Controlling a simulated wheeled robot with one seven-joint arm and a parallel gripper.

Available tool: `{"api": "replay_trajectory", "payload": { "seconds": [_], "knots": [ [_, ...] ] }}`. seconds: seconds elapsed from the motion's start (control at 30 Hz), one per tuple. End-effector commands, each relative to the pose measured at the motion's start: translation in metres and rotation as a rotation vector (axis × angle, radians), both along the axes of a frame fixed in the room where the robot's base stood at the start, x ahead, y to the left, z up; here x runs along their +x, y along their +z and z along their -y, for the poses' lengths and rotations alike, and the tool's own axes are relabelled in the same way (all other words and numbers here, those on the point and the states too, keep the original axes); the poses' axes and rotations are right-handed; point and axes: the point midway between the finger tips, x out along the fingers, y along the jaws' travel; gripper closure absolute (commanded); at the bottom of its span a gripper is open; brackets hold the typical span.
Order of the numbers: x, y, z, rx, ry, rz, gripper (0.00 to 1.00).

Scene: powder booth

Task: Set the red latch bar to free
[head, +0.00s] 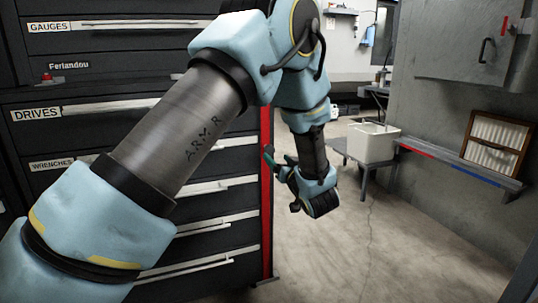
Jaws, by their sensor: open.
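A long red upright bar (266,200) runs down the right front edge of the dark drawer cabinet (215,215) in the head view. It looks like the latch bar; my arm hides its upper part. No free or locked marking on it is readable. My gripper (272,162) is just right of the bar at mid-height, with its small dark fingers pointing left towards it. The gripper is open and looks empty. Whether a finger touches the bar cannot be told.
Drawers labelled GAUGES, DRIVES and WRENCHES look shut. A red button (46,77) sits on the cabinet at left. At right are a white bin (373,142), a wall shelf (450,168) with a framed filter (497,143), and a grey wall box (465,55). The floor between is clear.

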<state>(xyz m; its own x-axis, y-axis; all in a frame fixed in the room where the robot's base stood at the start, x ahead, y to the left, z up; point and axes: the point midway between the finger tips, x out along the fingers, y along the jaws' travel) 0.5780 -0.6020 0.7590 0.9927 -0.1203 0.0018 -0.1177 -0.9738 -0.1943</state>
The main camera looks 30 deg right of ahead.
Motion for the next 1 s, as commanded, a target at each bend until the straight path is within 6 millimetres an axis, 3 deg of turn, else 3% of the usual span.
{"api": "replay_trajectory", "payload": {
  "seconds": [0.2, 0.4, 0.83, 1.0],
  "knots": [
    [0.043, 0.000, 0.004, -0.001, 0.002, 0.000, 0.28],
    [0.070, -0.001, 0.008, -0.001, -0.001, -0.002, 0.28],
    [0.080, 0.000, 0.009, 0.000, -0.002, -0.002, 0.28],
    [0.079, 0.000, 0.009, 0.000, -0.002, -0.002, 0.47]
  ]
}}
